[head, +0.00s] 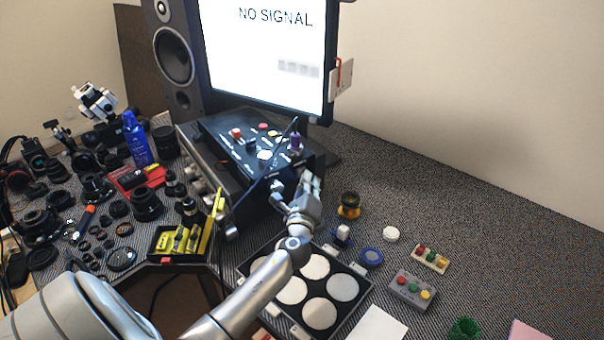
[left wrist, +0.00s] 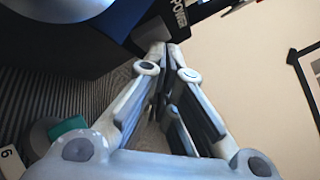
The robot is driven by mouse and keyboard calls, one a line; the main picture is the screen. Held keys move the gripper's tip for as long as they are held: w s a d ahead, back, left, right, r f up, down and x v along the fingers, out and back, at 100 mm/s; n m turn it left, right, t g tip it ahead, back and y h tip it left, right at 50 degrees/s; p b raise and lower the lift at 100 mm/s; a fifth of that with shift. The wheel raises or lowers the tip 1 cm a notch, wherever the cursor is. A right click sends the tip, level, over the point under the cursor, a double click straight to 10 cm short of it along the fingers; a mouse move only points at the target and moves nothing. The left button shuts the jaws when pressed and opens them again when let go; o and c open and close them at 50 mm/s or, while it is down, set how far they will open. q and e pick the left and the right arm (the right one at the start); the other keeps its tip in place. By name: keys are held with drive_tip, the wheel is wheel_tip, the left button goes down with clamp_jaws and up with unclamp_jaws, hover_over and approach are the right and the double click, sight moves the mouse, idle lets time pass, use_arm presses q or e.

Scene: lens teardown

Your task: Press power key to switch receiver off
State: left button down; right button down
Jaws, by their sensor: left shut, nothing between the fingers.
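The receiver (head: 200,165) is a silver-fronted unit with knobs, under a dark control box (head: 225,128) with coloured buttons on top. In the left wrist view a printed label reading like "POWER" (left wrist: 180,13) shows on a dark edge just beyond the fingertips. The power key itself cannot be made out for certain. My left gripper (head: 308,178) is shut and empty, at the right end of the dark box; I cannot tell whether it touches it. In the left wrist view its fingers (left wrist: 165,48) meet just below the label. My right gripper is not in view.
A monitor (head: 265,50) reading "NO SIGNAL" stands behind the dark box, with a speaker (head: 173,58) to its left. A tray of white discs (head: 345,318) lies under my left forearm. Lens parts crowd the left side. The table at right back is clear.

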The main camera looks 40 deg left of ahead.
use_arm(q)
drive_tip(key=shift+s+d, duration=0.1)
drive_tip(key=shift+d, duration=0.15)
drive_tip(key=s+d, duration=0.1)
drive_tip(key=d, duration=0.4)
drive_tip(key=shift+s+d, duration=0.4)
idle(0.5)
